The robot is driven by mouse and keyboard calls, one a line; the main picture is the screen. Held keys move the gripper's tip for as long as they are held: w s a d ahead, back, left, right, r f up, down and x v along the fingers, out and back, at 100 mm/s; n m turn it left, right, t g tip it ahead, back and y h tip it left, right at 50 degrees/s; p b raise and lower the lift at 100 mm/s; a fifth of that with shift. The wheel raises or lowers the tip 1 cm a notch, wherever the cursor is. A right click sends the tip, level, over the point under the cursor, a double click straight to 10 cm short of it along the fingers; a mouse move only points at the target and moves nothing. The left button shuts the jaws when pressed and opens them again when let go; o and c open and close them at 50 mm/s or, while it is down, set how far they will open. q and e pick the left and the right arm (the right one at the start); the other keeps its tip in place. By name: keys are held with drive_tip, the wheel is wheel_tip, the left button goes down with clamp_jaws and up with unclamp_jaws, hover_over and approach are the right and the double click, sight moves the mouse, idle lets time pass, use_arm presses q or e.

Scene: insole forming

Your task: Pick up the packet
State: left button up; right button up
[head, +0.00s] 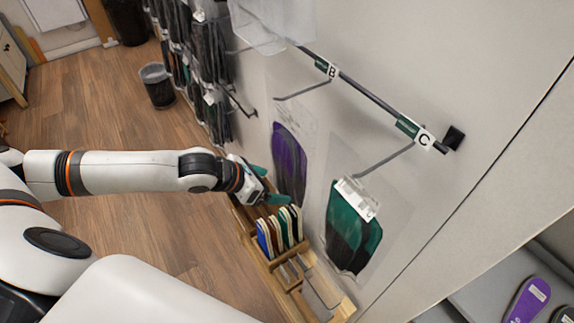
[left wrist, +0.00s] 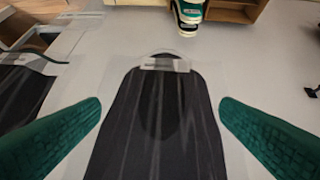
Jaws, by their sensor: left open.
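A clear packet with a purple and black insole (head: 288,160) hangs by the wall under the hook marked B. A clear packet with a green and black insole (head: 352,225) hangs under the hook marked C. My left gripper (head: 268,184) is open beside the purple packet's lower part, above the wooden rack. In the left wrist view, a clear packet with a black insole (left wrist: 158,125) lies between the spread green fingertips (left wrist: 160,130), apart from both. I cannot tell which hanging packet this is. My right gripper is not in view.
A wooden rack (head: 316,275) with several upright insoles (head: 279,230) stands below the packets. Hook rods (head: 388,158) stick out from the wall rail (head: 378,102). More dark packets (head: 205,75) hang farther back. A bin (head: 158,88) stands on the open wooden floor.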

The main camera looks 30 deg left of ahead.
sight(283, 189)
use_arm(q)
drive_tip(key=x, duration=0.4)
drive_tip(key=shift+s+f, duration=0.15)
drive_tip(key=shift+f, duration=0.05)
drive_tip(key=c, duration=1.2)
drive_tip(key=shift+r, duration=0.15)
